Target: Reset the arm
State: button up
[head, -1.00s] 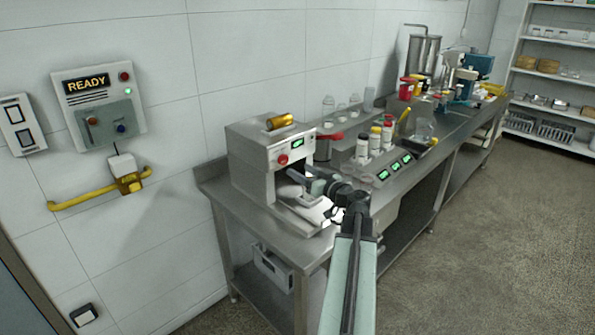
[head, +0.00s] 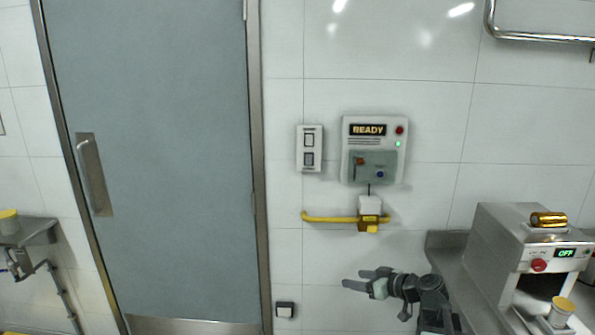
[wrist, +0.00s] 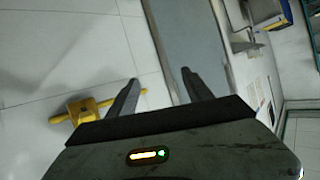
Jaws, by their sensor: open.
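My gripper (head: 358,278) is open and empty in the head view, its two fingers pointing left in front of the white tiled wall. My arm folds up at the bottom, left of the steel bench. In the wrist view my gripper's two fingers (wrist: 158,92) stand apart with nothing between them. Beyond them are the wall and the grey door (wrist: 190,40).
A control panel reading READY (head: 374,150) and a switch plate (head: 310,148) hang on the wall. A yellow rail (head: 335,218) runs below. A steel machine (head: 500,255) showing OFF stands on the bench at right, with a yellow-topped cup (head: 561,312). A grey door (head: 160,180) is left.

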jog(key=s+a+f+g+h, duration=0.4)
jog(key=s+a+f+g, duration=0.4)
jog(key=s+a+f, duration=0.35)
jog(key=s+d+f+m+g+h, duration=0.1)
jog(key=s+d+m+g+h, duration=0.1)
jog(key=s+d+m+h, duration=0.2)
jog(key=shift+s+d+f+m+h+p, duration=0.35)
jog(key=shift+s+d+m, duration=0.45)
jog(key=shift+d+m, duration=1)
jog(key=shift+d+n, duration=0.25)
jog(key=shift+n, duration=0.05)
